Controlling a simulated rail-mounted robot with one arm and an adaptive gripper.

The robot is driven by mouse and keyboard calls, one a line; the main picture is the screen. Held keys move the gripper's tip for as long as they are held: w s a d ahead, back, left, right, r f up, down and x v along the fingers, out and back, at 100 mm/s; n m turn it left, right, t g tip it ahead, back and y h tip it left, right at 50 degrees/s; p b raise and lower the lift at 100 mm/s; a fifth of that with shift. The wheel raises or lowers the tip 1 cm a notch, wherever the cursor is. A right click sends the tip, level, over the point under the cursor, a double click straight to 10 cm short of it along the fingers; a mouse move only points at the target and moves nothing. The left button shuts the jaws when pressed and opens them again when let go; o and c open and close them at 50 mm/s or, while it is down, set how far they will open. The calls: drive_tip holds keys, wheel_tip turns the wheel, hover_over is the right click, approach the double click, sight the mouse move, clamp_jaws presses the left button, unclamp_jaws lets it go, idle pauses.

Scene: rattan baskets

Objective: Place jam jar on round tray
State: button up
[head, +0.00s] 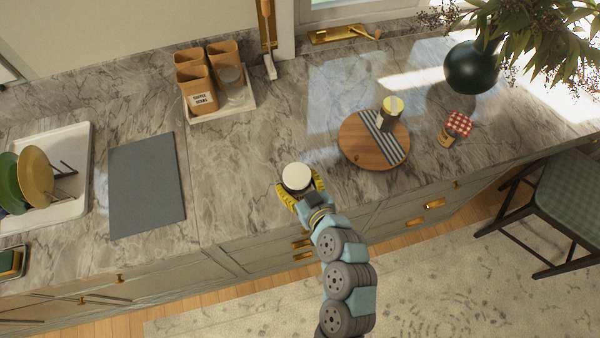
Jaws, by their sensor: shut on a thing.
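My gripper (300,186), with yellow fingers, is shut around a jar with a round white lid (297,176) near the counter's front edge. The lid hides most of the jar's body, and I cannot tell whether its base touches the counter. The round wooden tray (360,145), with a blue-and-white striped cloth across it, lies to the right of my gripper. A jar with a pale yellow lid (392,106) stands on the tray's far right part. A small jar with a red-and-white checked lid (459,124) stands on the counter right of the tray.
A dark vase (470,68) with branches stands at the back right. A white caddy (246,101) with brown canisters is at the back. A grey mat (147,185) and a dish rack (80,140) are at the left. The counter between my gripper and the tray is clear.

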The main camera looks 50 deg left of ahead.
sight(292, 193)
drive_tip(key=shift+s+d+r+b, duration=0.1)
drive_tip(key=shift+s+d+r, duration=0.25)
drive_tip(key=shift+s, duration=0.2)
drive_tip(key=shift+s+d+r+b, duration=0.1)
drive_tip(key=shift+s+d+r, duration=0.2)
drive_tip(key=shift+s+d, duration=0.2)
drive_tip(key=shift+s+d+r+b, duration=0.1)
drive_tip(key=shift+s+d+r, duration=0.25)
drive_tip(key=shift+s, duration=0.25)
